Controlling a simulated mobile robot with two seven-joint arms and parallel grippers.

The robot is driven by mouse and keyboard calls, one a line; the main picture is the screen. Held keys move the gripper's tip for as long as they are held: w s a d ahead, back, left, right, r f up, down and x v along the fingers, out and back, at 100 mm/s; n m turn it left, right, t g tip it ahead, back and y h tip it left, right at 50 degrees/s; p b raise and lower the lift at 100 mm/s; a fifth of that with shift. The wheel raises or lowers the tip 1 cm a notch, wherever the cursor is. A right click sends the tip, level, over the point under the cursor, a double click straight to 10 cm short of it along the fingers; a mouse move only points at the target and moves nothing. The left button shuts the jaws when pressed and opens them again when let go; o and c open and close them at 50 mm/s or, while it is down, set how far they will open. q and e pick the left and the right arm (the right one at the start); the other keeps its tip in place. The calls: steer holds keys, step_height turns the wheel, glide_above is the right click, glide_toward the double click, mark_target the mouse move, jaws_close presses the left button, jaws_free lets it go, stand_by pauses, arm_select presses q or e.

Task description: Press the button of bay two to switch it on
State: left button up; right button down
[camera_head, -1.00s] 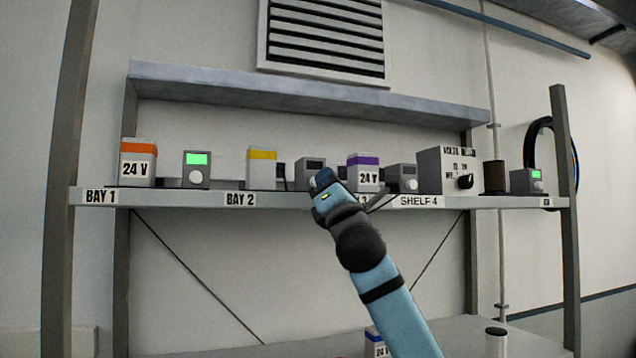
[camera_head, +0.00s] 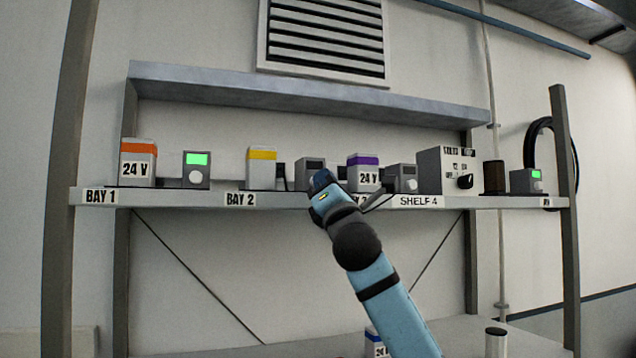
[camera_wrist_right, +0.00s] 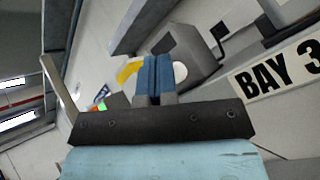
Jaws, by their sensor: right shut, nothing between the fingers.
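The bay two unit (camera_head: 310,166) is a grey box with a dark screen, right of a yellow-striped battery (camera_head: 261,168) above the BAY 2 label (camera_head: 240,199). In the right wrist view the unit (camera_wrist_right: 197,42) shows its dark screen and a white round button (camera_wrist_right: 180,72), partly hidden by my fingers. My right gripper (camera_head: 321,180) is shut and empty, its blue fingertips (camera_wrist_right: 158,62) just in front of the button. I cannot tell whether they touch it. My left gripper is not in view.
Bay one's unit (camera_head: 196,170) has a lit green screen. To the right are a purple-striped battery (camera_head: 364,175), another dark unit (camera_head: 402,179) and a grey box with a knob (camera_head: 430,170). The shelf edge (camera_head: 170,199) runs below them, close to my gripper.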

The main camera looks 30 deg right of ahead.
steer(key=shift+w+d, duration=0.1)
steer(key=shift+w, duration=0.25)
stand_by(0.4)
steer(key=shift+s, duration=0.1)
steer(key=shift+s+a+f, duration=0.1)
steer(key=shift+s+a, duration=0.15)
steer(key=shift+s, duration=0.4)
steer(key=s+a, duration=0.1)
steer(key=s, duration=0.5)
steer(key=shift+a, duration=0.2)
stand_by(0.5)
